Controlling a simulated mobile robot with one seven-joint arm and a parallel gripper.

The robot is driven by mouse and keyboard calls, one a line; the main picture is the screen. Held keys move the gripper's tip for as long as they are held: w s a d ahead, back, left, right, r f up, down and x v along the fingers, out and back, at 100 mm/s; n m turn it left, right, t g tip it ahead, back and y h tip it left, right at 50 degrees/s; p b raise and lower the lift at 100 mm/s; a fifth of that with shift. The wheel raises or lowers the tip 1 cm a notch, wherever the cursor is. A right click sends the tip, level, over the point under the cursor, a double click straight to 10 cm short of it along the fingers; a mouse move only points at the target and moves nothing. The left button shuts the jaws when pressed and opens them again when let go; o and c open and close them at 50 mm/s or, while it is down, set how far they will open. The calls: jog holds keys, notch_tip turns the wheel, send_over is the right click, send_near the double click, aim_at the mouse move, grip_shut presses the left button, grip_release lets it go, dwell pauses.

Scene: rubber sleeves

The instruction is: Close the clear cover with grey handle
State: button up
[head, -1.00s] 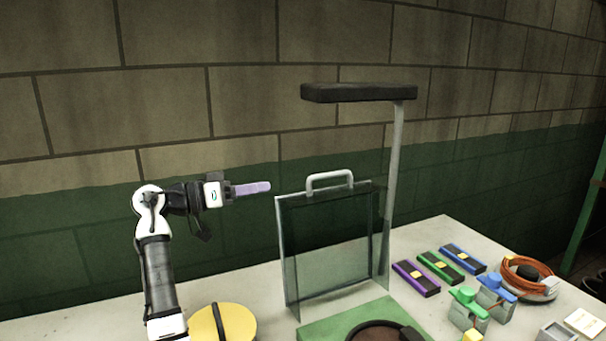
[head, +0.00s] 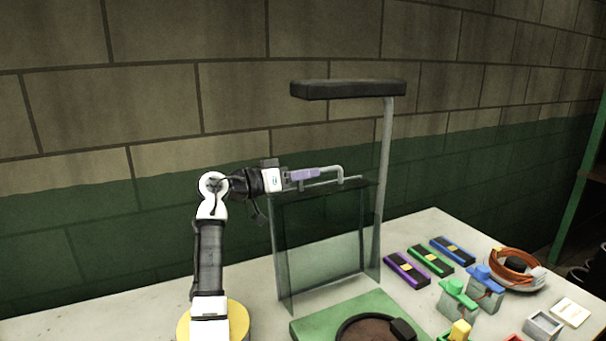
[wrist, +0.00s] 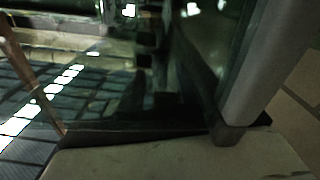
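The clear cover (head: 322,240) stands upright, open, behind the green base (head: 340,318) in the head view. Its grey handle (head: 341,169) rises from the top edge. My gripper (head: 318,172), with pale purple fingers, is at the handle's left part and overlaps it in the picture. I cannot tell whether they touch or whether the fingers are apart. The wrist view shows dark, reflective clear material and a thick grey bar (wrist: 268,65) at right; I cannot tell if that bar is the handle. The fingers are not visible there.
A grey post (head: 387,170) with a dark overhead bar (head: 347,89) stands right of the cover. A dark round plate (head: 372,329) is on the green base. Purple, green and blue blocks (head: 430,260) and a cable coil (head: 516,267) lie at right. A wall is behind.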

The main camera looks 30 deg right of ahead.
grip_shut()
jog(key=shift+s, duration=0.1)
dwell(0.4)
